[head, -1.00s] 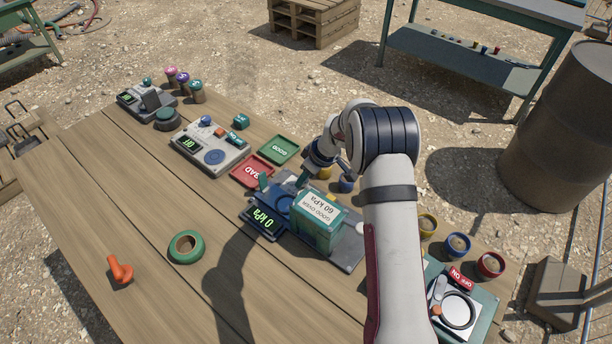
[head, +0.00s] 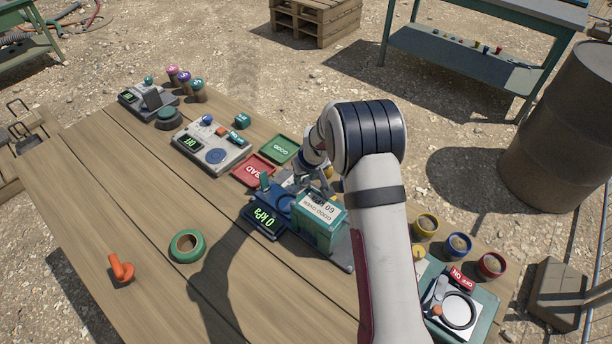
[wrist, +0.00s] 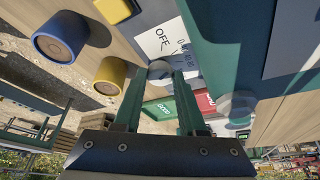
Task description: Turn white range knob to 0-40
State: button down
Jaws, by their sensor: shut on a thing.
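The white range knob (wrist: 160,69) sits on a white label plate (wrist: 166,42) marked "OFF" and a range starting with 0; the rest of the print is partly hidden. My gripper (wrist: 159,78) is shut on the knob, one green finger on each side. The knob's pointer direction cannot be made out. In the head view my gripper (head: 318,186) is down at the blue tester, behind the green box (head: 316,232) labelled "GOOD OVER 60". The tester's display (head: 264,219) reads 0 kPa. The knob is hidden in the head view.
The green box stands close beside my gripper. Red BAD (head: 254,170) and green GOOD (head: 281,151) trays lie to the left. Blue (wrist: 61,37) and yellow (wrist: 111,76) cups are near in the wrist view. The left front of the table is mostly clear.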

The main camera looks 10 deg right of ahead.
jog(key=shift+m, duration=0.6)
jog(key=shift+h, duration=0.3)
jog(key=shift+c, duration=2.4)
grip_release()
jog(key=v, duration=1.5)
jog(key=shift+s+r, duration=0.25)
jog(key=shift+r, duration=0.1)
